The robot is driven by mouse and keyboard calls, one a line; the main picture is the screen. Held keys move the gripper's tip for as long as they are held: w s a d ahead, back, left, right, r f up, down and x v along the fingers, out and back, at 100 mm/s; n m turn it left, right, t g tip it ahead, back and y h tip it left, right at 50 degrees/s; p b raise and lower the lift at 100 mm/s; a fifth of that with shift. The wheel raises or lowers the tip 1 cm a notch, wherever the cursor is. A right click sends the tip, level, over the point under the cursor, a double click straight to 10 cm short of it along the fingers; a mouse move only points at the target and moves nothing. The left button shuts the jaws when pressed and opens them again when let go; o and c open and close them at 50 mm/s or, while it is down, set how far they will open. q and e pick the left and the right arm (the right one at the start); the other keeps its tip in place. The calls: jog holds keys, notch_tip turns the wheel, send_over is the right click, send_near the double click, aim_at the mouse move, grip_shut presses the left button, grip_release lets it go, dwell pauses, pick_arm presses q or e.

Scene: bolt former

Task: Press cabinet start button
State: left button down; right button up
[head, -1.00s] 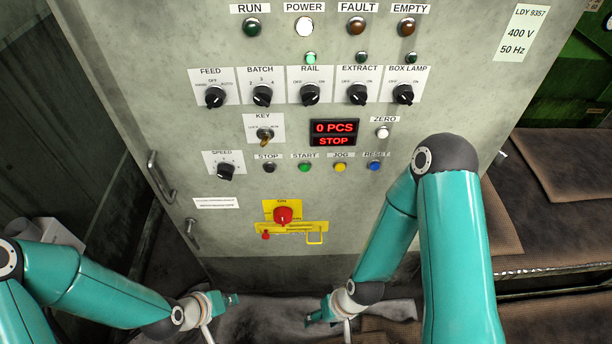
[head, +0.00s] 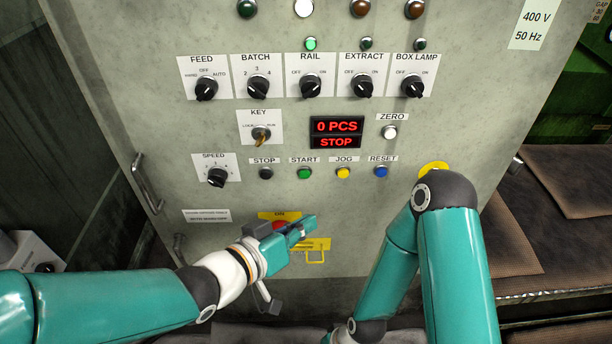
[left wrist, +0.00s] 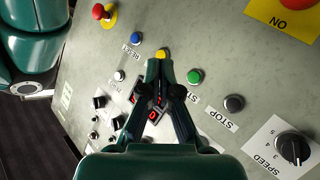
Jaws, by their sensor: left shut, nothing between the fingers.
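The green START button (head: 305,173) is on the grey cabinet front, in a row between the black STOP button (head: 266,173) and the yellow JOG button (head: 343,172). The START button (left wrist: 194,77) also shows in the left wrist view, just right of the fingers. My left gripper (head: 308,229) is shut and empty, in front of the cabinet below the button row in the head view. In the left wrist view its fingertips (left wrist: 158,66) point toward the panel near the yellow button. My right gripper is out of the head view, below the frame.
The display (head: 336,132) reads 0 PCS and STOP. A blue RESET button (head: 381,172) is at the right of the row. The red main switch (head: 280,225) is partly hidden by my left gripper. A speed knob (head: 217,177) is at the left.

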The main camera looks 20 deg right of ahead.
aim_at(305, 174)
pick_arm(q)
jog(key=shift+w, duration=0.1)
jog(key=shift+w+d+p, duration=0.4)
jog(key=shift+w+p, duration=0.35)
jog(key=shift+w, duration=0.65)
jog(key=shift+w+d+p, duration=0.4)
jog(key=shift+w+p, duration=0.3)
jog(key=shift+w, duration=0.7)
jog(key=shift+w+d+p, duration=0.4)
jog(key=shift+w+p, duration=0.35)
jog(key=shift+w, duration=0.65)
jog(key=shift+w, duration=0.1)
jog(key=shift+w+d+p, duration=0.1)
jog(key=shift+w+p, duration=0.2)
jog(key=shift+p, duration=0.05)
